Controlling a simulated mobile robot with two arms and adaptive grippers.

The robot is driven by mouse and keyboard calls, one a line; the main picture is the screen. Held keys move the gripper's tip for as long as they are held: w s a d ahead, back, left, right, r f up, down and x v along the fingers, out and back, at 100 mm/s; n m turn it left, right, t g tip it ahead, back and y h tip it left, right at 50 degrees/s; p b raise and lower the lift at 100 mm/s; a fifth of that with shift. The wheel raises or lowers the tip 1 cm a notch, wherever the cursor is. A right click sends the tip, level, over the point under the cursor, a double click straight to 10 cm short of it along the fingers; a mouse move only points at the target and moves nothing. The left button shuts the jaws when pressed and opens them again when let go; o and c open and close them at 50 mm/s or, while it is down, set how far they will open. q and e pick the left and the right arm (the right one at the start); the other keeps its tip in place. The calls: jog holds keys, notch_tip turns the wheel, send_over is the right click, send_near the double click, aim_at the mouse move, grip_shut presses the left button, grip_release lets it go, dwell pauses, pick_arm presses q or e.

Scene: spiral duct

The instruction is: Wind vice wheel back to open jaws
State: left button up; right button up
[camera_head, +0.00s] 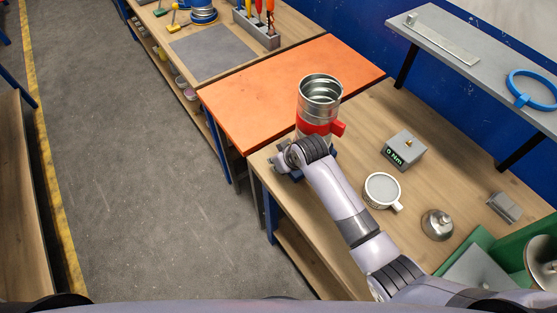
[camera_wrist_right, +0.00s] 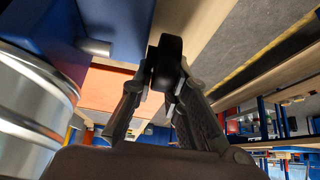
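The blue vice (camera_wrist_right: 112,22) shows at the top left of the right wrist view, with a short metal rod (camera_wrist_right: 95,47) sticking out of it. Its black wheel (camera_wrist_right: 165,58) is between the fingers of my right gripper (camera_wrist_right: 166,72), with a fingertip against each side. In the head view my right gripper (camera_head: 283,160) is at the bench's left edge, and my arm hides most of the vice. The metal spiral duct (camera_head: 320,88) stands upright above the vice with a red band (camera_head: 316,124) around it. My left gripper is out of view.
An orange mat (camera_head: 260,100) lies behind the duct. A grey "0 Nm" box (camera_head: 404,150), a white cup-like part (camera_head: 381,190) and a round metal part (camera_head: 437,225) stand on the bench (camera_head: 365,125). A raised grey shelf (camera_head: 480,60) runs behind. The floor (camera_head: 150,190) at the left is clear.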

jog(key=o, duration=0.5)
jog(key=v, duration=1.2)
